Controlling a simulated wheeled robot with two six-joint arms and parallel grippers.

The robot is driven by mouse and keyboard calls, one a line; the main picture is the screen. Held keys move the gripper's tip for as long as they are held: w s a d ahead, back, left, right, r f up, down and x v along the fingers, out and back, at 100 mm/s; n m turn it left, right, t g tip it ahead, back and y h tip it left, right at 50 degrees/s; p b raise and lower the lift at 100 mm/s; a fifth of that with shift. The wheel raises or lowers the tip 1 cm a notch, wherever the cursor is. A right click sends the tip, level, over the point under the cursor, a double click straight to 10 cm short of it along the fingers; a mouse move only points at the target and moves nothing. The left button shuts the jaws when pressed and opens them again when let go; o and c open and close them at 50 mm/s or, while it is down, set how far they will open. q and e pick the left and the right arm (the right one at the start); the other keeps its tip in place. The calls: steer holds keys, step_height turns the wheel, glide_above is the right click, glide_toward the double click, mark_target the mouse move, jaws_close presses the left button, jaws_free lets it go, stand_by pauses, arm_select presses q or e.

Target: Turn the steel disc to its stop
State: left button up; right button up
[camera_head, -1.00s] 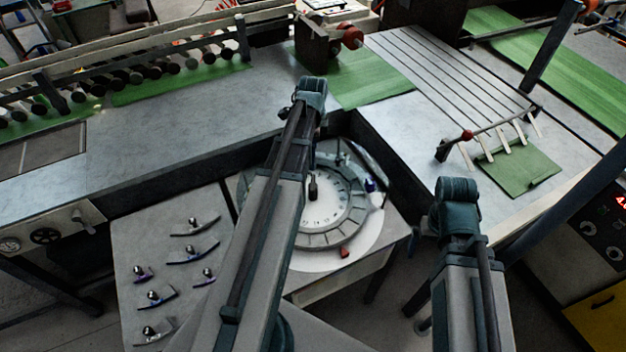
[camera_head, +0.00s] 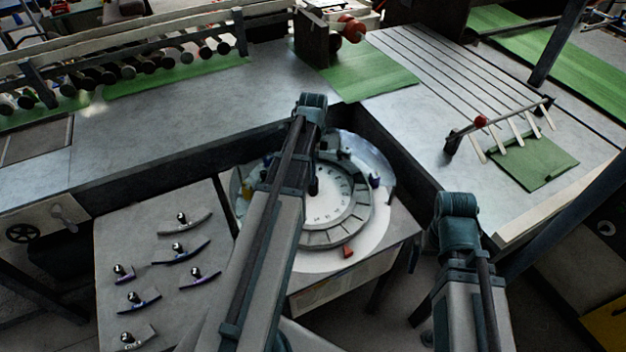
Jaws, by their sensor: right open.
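The steel disc (camera_head: 381,216) is a large round pale plate on the corner stand in the centre. It carries a grey segmented ring (camera_head: 335,236) around a white face with marks (camera_head: 330,207).
Several small tools with curved dark bases (camera_head: 178,250) lie on the grey panel at left. A long metal bench (camera_head: 190,110) runs behind the disc. At right is a slatted table (camera_head: 450,75) with a red-knobbed bar (camera_head: 481,120) and green sheets (camera_head: 535,162).

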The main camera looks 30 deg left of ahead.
arm_select(q)
step_height(320, 180, down, 2)
steer(key=shift+f+b, duration=0.25)
steer(key=shift+b, duration=0.5)
arm_select(e)
step_height(320, 180, down, 2)
steer(key=shift+f, duration=0.25)
arm_select(q)
jaws_close()
